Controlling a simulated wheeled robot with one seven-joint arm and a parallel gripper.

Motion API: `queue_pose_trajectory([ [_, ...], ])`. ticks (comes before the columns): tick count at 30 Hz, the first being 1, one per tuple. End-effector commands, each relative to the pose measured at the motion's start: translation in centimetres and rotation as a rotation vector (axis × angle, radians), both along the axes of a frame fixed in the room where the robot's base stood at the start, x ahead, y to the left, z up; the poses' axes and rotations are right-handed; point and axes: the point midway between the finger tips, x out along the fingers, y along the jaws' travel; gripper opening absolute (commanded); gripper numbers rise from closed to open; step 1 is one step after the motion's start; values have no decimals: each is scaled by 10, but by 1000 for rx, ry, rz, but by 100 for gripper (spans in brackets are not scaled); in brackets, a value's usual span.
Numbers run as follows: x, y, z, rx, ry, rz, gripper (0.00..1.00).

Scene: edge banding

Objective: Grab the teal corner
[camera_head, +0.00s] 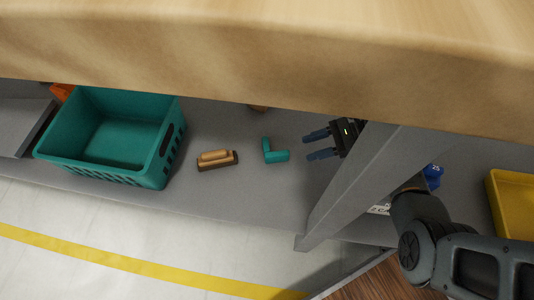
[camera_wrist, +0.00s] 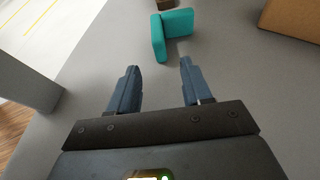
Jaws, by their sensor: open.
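The teal corner (camera_head: 275,154) is a small L-shaped piece lying on the grey shelf. In the head view it is to the left of my gripper (camera_head: 318,144), right of a wooden block with a brown base. In the wrist view the teal corner (camera_wrist: 171,33) lies just beyond the fingertips, close to the line between them. My gripper (camera_wrist: 159,68) is open and empty, its two dark blue fingers apart and pointing at the corner. A gap shows between the fingertips and the corner.
A teal basket (camera_head: 115,135) stands at the left on the shelf (camera_head: 225,195). The wooden block (camera_head: 217,159) lies between basket and corner. A grey upright panel (camera_head: 350,185) stands close to my gripper. A wooden top (camera_head: 270,55) overhangs the shelf. A yellow bin (camera_head: 512,205) is far right.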

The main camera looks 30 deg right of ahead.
Motion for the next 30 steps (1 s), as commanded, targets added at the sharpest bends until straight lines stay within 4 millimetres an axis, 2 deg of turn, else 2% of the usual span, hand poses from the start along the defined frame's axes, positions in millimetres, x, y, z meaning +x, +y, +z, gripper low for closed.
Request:
queue_pose_trajectory([
  [13,10,29,-14,13,5,7,49],
  [22,20,65,-29,12,4,7,49],
  [30,22,68,-28,12,4,5,48],
])
